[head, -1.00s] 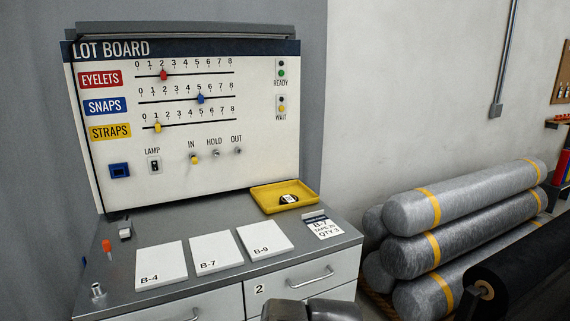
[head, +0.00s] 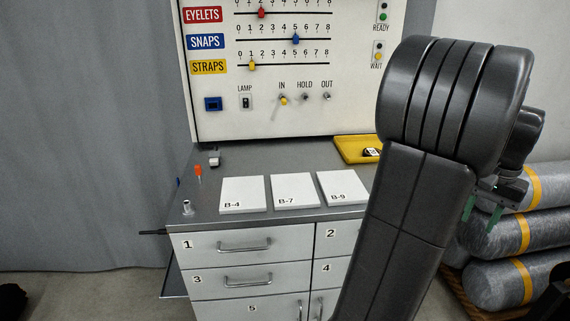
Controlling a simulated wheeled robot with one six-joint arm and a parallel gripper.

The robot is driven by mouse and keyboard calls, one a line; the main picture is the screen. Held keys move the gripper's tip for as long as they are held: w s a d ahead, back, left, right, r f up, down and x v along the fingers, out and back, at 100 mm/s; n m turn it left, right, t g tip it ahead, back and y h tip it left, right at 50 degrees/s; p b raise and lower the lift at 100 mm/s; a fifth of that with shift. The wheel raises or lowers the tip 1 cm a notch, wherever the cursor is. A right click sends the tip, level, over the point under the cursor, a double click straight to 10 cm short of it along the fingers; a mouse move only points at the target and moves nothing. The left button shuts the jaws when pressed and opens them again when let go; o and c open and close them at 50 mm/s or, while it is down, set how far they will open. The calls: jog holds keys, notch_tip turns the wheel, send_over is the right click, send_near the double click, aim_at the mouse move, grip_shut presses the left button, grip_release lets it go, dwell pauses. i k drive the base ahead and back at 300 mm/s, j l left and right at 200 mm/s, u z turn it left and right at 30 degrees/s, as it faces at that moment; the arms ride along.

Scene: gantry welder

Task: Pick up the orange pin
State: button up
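The orange pin (head: 198,174) stands upright on the left part of the grey cabinet top (head: 255,221), behind a small metal socket (head: 187,207) and left of the white card B-4. It has an orange head on a thin shaft. My gripper (head: 484,207) is partly visible at the right, beyond my large dark arm link, with greenish fingertips in front of the grey rolls. It is far to the right of the pin. The fingers look apart with nothing seen between them, though part of the gripper is hidden behind the arm.
White cards B-4 (head: 242,194), B-7 (head: 295,190) and B-9 (head: 342,187) lie right of the pin. The lot board (head: 290,70) rises behind. A yellow tray (head: 352,150) is partly hidden by my arm. Grey rolls (head: 500,282) are stacked at right.

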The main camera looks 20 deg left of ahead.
aim_at(198, 169)
jog(key=u, duration=0.4)
jog(key=j+u, duration=0.1)
jog(key=u, duration=0.3)
jog(key=i+u, duration=0.1)
jog(key=u, duration=0.65)
jog(key=i+j+u, duration=0.1)
jog(key=i+j, duration=0.15)
jog(key=i, duration=0.35)
jog(key=i+j+u, duration=0.15)
jog(key=i, duration=0.4)
